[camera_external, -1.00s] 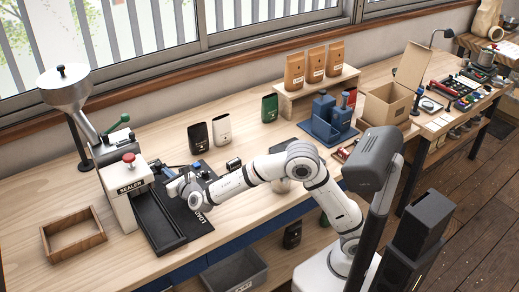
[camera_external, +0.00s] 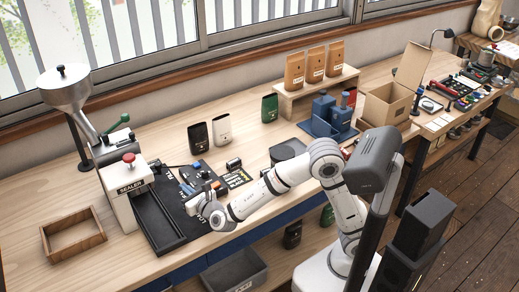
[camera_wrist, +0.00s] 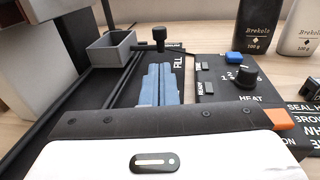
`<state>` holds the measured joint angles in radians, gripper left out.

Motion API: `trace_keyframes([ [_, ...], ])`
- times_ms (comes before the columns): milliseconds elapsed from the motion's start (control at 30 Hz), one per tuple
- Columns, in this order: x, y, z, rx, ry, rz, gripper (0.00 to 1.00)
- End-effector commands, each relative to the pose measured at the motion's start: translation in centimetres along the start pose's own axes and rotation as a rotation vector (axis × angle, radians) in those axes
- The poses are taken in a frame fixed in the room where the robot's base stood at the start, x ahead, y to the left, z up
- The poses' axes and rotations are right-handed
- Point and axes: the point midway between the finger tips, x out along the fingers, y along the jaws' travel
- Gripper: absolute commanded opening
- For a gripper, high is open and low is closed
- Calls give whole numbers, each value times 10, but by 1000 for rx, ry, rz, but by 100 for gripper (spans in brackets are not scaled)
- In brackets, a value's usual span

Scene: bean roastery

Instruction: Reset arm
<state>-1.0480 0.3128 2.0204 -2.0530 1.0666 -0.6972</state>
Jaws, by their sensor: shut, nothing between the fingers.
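My gripper (camera_external: 194,205) is above the black control panel (camera_external: 237,177), just right of the black tray of the sealer (camera_external: 122,198) in the external view. In the wrist view its blue-grey fingers (camera_wrist: 158,85) are together, with nothing held. The arm reaches left from its base, bent at the elbow, with the wrist low over the bench. My gripper's white body covers the lower part of the wrist view and hides part of the panel. From the pictures I cannot tell the exact gap between fingers and panel.
A black bag (camera_external: 198,138) and a white bag (camera_external: 221,129) stand behind the panel. A green bag (camera_external: 269,107) is farther right. A wooden tray (camera_external: 73,236) lies at the left. The grey bin (camera_external: 234,271) is below the bench.

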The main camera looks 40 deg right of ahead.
Motion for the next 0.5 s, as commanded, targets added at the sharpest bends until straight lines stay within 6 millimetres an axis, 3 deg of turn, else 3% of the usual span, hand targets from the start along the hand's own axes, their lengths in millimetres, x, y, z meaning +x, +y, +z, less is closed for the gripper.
trace_keyframes([
  [167, 0, 0, 0, 1, 0, -1, 0],
  [267, 4, -12, 7, 31, 13, -27, 0],
  [367, 11, -49, 25, 131, 54, -112, 0],
  [467, 16, -113, 50, 323, 116, -263, 0],
  [500, 16, -142, 60, 425, 140, -338, 0],
])
